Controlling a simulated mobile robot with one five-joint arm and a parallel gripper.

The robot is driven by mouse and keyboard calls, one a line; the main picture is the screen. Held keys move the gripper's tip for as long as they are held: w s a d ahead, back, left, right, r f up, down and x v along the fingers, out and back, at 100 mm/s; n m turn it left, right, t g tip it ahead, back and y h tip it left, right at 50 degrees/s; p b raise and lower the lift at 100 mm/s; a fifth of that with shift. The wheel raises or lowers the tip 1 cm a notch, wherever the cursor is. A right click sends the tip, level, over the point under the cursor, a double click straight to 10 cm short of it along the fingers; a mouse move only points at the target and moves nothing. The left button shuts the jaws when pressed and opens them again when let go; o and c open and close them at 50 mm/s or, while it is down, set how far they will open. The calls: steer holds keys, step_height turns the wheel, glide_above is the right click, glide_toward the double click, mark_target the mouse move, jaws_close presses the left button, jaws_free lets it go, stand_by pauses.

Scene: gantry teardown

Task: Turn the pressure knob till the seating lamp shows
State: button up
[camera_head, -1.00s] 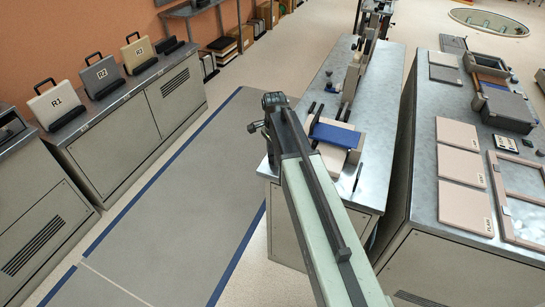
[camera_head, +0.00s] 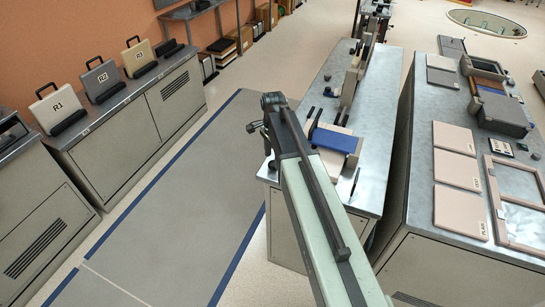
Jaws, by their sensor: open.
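My arm reaches up from the bottom of the view, and my gripper (camera_head: 256,128) is at its far end, at the left edge of the middle bench (camera_head: 376,150). It is small in the picture; it is open, and I see nothing between its jaws. On the bench just right of the arm is a fixture with a blue block (camera_head: 335,139), a pale panel and dark upright handles (camera_head: 311,116). My arm hides part of this fixture. I cannot make out the pressure knob or the seating lamp.
The right bench (camera_head: 421,205) carries pale panels (camera_head: 455,137), an open frame (camera_head: 494,207) and a grey box (camera_head: 503,114). Cases R1 (camera_head: 60,107), R2 (camera_head: 101,80) and R3 (camera_head: 139,57) stand on the left cabinets. The grey floor mat (camera_head: 165,190) is clear.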

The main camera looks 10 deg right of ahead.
mark_target(273, 164)
step_height(273, 164, up, 5)
steer(key=p, duration=0.4)
steer(key=shift+r, duration=0.15)
steer(key=shift+s+a+f, duration=0.15)
steer(key=shift+s+f, duration=0.05)
steer(key=shift+s, duration=0.2)
steer(key=s+n, duration=1.4)
steer(key=shift+a+n, duration=0.3)
steer(key=shift+a, duration=0.05)
steer(key=shift+d, duration=0.1)
